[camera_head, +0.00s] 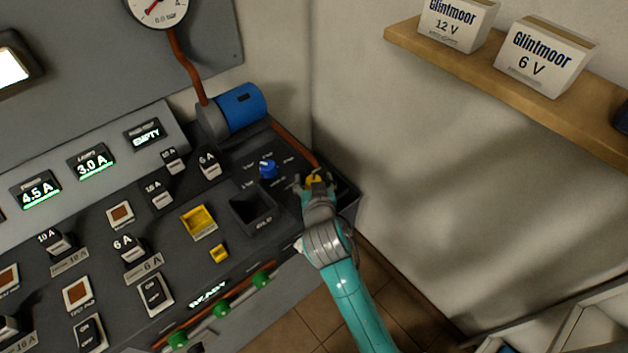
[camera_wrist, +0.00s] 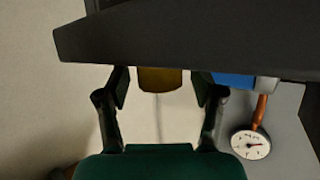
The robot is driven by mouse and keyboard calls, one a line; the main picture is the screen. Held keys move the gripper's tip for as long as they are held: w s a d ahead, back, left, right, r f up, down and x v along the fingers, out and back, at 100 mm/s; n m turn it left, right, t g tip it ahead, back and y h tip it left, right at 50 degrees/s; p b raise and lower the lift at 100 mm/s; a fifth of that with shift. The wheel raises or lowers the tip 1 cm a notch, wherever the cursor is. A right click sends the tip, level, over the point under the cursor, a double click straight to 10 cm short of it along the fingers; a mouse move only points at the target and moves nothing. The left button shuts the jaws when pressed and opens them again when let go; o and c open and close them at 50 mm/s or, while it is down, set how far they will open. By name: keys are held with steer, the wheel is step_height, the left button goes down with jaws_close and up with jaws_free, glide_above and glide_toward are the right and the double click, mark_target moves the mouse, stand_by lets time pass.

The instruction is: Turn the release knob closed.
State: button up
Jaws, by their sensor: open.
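The yellow knob (camera_head: 314,180) at the right end of the dark console, where a copper pipe ends, appears to be the release knob. My gripper (camera_head: 316,184) is over it and hides most of it; its markings and turn position cannot be read. In the wrist view the yellow knob (camera_wrist: 160,79) shows between the two fingers of my gripper (camera_wrist: 160,88), partly behind a dark edge. The fingers are open, one on each side, with gaps visible between them and the knob.
A blue selector knob (camera_head: 268,169) and a dark square bin (camera_head: 254,207) lie just left of my gripper. A blue cylinder (camera_head: 241,106) stands behind. A wooden shelf (camera_head: 470,70) with two boxes is on the right wall. A gauge (camera_head: 157,8) is at the upper left.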

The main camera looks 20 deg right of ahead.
steer(key=c, duration=1.1)
steer(key=shift+c, duration=0.3)
steer(key=shift+d+n+y, duration=0.1)
steer(key=shift+n+y, duration=0.3)
steer(key=shift+y, duration=0.1)
steer(key=n+y, duration=0.2)
steer(key=shift+n+y, duration=0.3)
steer(key=shift+y, duration=0.1)
steer(key=n+y, duration=0.3)
steer(key=n+g+y, duration=0.1)
steer(key=n+y, duration=0.1)
steer(key=y, duration=0.1)
steer(key=shift+w+d+n+g+y, duration=0.1)
steer(key=shift+n+g+y, duration=0.2)
steer(key=shift+n+y, duration=0.1)
steer(key=n+g+y, duration=0.3)
steer(key=n+y, duration=0.1)
steer(key=shift+n+g, duration=0.3)
steer(key=shift+n+g+y, duration=0.9)
steer(key=shift+n+g, duration=1.1)
steer(key=shift+g, duration=0.2)
steer(key=shift+f, duration=0.1)
